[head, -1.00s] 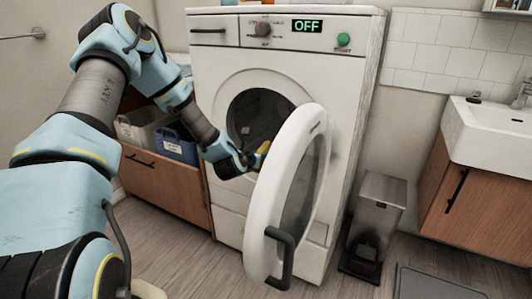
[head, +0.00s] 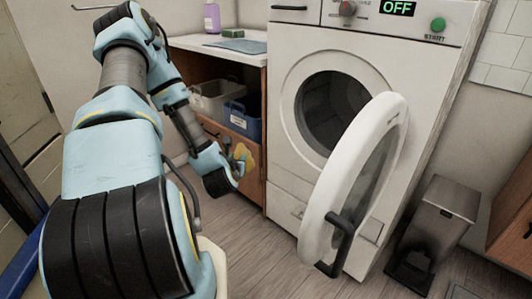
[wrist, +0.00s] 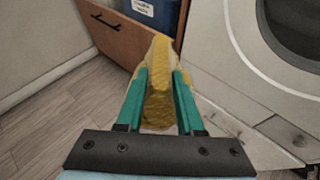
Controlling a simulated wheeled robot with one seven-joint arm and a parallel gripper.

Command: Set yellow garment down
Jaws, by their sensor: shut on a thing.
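The yellow garment (wrist: 158,85) is pinched between the two green fingers of my gripper (wrist: 159,100) in the wrist view. Its upper part sticks out beyond the fingertips. In the head view the garment (head: 243,156) shows as a small yellow patch at the end of my arm. My gripper is in the air, left of the washing machine (head: 285,160) and in front of the wooden cabinet, and is shut on the garment. The washing machine's round door (head: 316,205) stands open.
A pedal bin (head: 437,228) stands right of the washer. The wooden floor (head: 255,255) between my arm and the washer is clear.

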